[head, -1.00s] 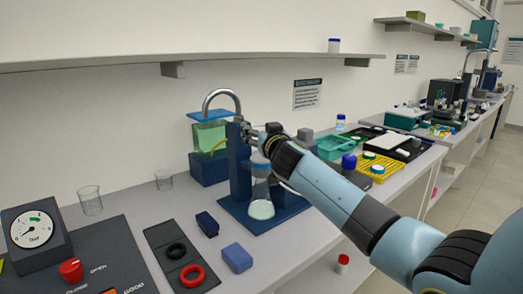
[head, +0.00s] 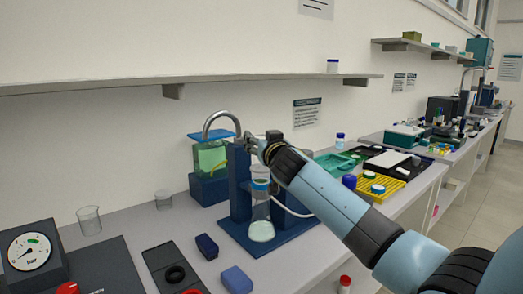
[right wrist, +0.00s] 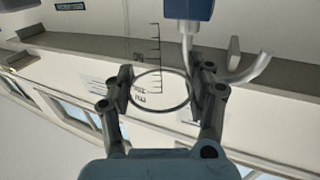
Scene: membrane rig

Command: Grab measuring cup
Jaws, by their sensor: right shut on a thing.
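The measuring cup (head: 260,174) is clear. It hangs in front of the dark blue rig (head: 239,195), above a pale round disc (head: 261,231) on the rig's base, and looks apart from the disc. My right gripper (head: 262,149) is shut on the cup near its top. In the right wrist view my right gripper (right wrist: 160,88) has a finger on each side of the cup's round rim, and dark scale marks of the cup (right wrist: 157,50) show beyond. My forearm partly covers the rig. My left gripper is not in view.
A bent metal spout (head: 221,119) and a green-filled tank (head: 209,157) stand close to the held cup. A shelf (head: 230,79) runs above. Yellow rack (head: 383,187) lies at right.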

